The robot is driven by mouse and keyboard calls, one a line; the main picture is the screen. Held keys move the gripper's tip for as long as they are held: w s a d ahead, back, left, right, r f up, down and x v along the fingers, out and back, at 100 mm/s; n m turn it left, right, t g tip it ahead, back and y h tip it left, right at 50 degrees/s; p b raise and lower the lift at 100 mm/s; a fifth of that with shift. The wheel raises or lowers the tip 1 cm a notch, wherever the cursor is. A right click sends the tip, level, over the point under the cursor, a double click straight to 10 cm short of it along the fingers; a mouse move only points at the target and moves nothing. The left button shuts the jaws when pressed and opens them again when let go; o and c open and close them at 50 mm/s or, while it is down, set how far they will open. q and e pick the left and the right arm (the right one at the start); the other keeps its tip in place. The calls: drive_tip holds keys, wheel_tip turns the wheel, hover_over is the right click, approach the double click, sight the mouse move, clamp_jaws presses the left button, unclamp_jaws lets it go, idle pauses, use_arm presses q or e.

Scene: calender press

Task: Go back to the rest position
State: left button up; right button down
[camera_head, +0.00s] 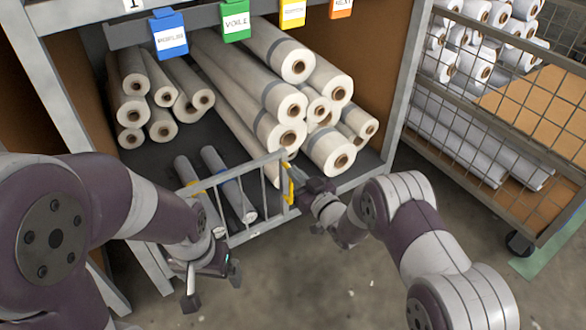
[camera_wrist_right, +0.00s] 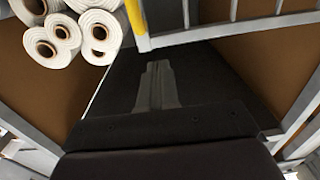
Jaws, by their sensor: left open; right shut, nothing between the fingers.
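My left gripper (camera_head: 212,278) is open and empty, hanging low in front of the shelf at the lower left of the head view. My right gripper (camera_head: 300,180) is shut on nothing. It is beside the yellow handle (camera_head: 289,184) at the right end of a small grey barred gate (camera_head: 262,229); I cannot tell whether it touches the handle. In the right wrist view the dark gripper body (camera_wrist_right: 160,118) fills the middle, with the yellow handle (camera_wrist_right: 134,20) and gate bars (camera_wrist_right: 210,30) close above it.
White rolls (camera_head: 265,100) lie stacked in the shelf behind the gate, with smaller rolls (camera_head: 132,85) at left. Coloured tags, including a green one (camera_head: 235,22), hang above. A wire mesh cart (camera_head: 500,125) stands at right. The concrete floor (camera_head: 330,285) between my arms is clear.

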drive_tip(key=s+d+f+m+g+h+p, duration=0.2)
drive_tip(key=s+d+f+g+h+p, duration=0.2)
drive_tip(key=s+d+f+g+h, duration=0.45)
drive_tip(key=s+d+r+m+g+h+p, duration=0.1)
drive_tip(key=s+d+r+m+g+p, duration=0.15)
drive_tip(key=s+d+r, duration=0.55)
drive_tip(key=s+d+r+m+g+h+p, duration=0.25)
drive_tip(key=s+d+r+p, duration=0.2)
drive_tip(key=s+r, duration=0.75)
wheel_tip(320, 180, up, 43)
drive_tip(key=s+d+y+p, duration=0.1)
drive_tip(key=p, duration=3.8)
drive_tip(key=shift+s+d+t+p, duration=0.15)
drive_tip(key=shift+s+t+p, duration=0.15)
drive_tip(key=shift+s+t, duration=0.1)
drive_tip(key=shift+f, duration=0.1)
